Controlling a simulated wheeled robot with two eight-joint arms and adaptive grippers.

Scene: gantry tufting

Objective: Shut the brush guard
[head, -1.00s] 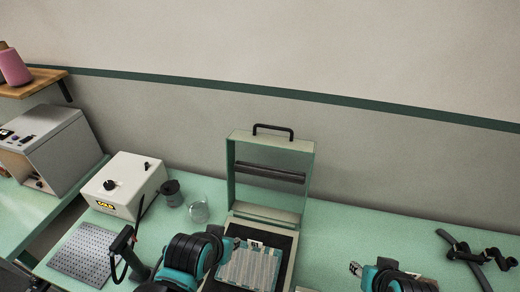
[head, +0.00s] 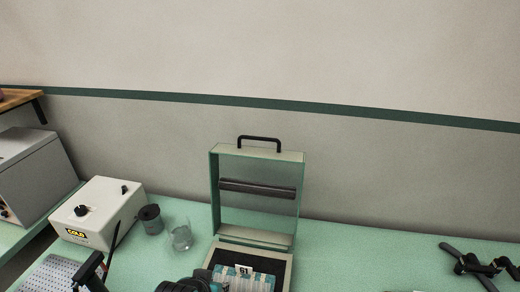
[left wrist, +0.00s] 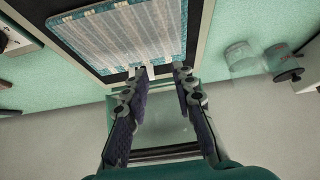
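The brush guard (head: 258,152) stands raised and open at the back of its base tray (head: 283,262), a pale green frame with a black handle on top and a dark roller bar across it. A striped pad with a white tag marked 61 (head: 244,270) lies in the tray. In the left wrist view, my left gripper (left wrist: 163,70) has its fingers apart over the edge of the striped pad (left wrist: 125,38). The guard's panel (left wrist: 160,125) shows beyond and between the fingers. Nothing is clearly held. My right gripper is out of view.
A white COLD box (head: 98,212), a dark cup (head: 151,219) and a glass beaker (head: 181,238) stand left of the tray. A perforated plate (head: 50,275) is at the lower left. Black clamp-like parts (head: 478,266) lie at the far right.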

